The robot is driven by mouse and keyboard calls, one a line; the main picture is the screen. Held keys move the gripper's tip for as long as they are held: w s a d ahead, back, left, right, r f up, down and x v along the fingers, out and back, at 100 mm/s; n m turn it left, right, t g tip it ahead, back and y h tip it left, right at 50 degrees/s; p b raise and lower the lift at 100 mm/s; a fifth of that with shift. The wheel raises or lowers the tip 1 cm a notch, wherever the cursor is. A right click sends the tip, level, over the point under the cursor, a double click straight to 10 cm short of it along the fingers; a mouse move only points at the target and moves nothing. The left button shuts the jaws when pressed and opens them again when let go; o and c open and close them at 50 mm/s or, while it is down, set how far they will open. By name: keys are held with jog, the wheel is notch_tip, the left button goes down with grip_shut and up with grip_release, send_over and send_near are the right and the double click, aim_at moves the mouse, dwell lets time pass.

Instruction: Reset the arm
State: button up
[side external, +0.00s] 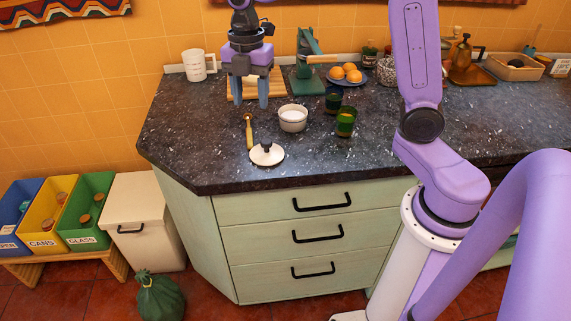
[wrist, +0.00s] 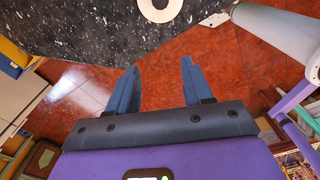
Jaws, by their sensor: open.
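My gripper (side external: 248,92) is above the dark speckled counter (side external: 200,145), fingers pointing down. It is open, with a clear gap between the fingers and nothing held. In the wrist view my gripper (wrist: 156,88) also shows open and empty, with red floor tiles (wrist: 215,60) seen beyond the fingers. A white lid (side external: 266,154) with a dark knob lies near the counter's front edge; a white round thing at the top of the wrist view (wrist: 160,8) looks like this lid.
A white bowl (side external: 293,118), a wooden-handled tool (side external: 249,131) and green glasses (side external: 346,121) stand or lie near my gripper. The counter's left part is clear.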

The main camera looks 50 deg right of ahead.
jog(key=s+f+m, duration=0.2)
jog(key=s+m, duration=0.3)
jog(key=s, duration=0.8)
jog(key=s+f+m, duration=0.2)
jog(key=s+m, duration=0.3)
jog(key=s, duration=0.9)
jog(key=shift+d+f, duration=0.3)
jog(key=shift+d, duration=0.1)
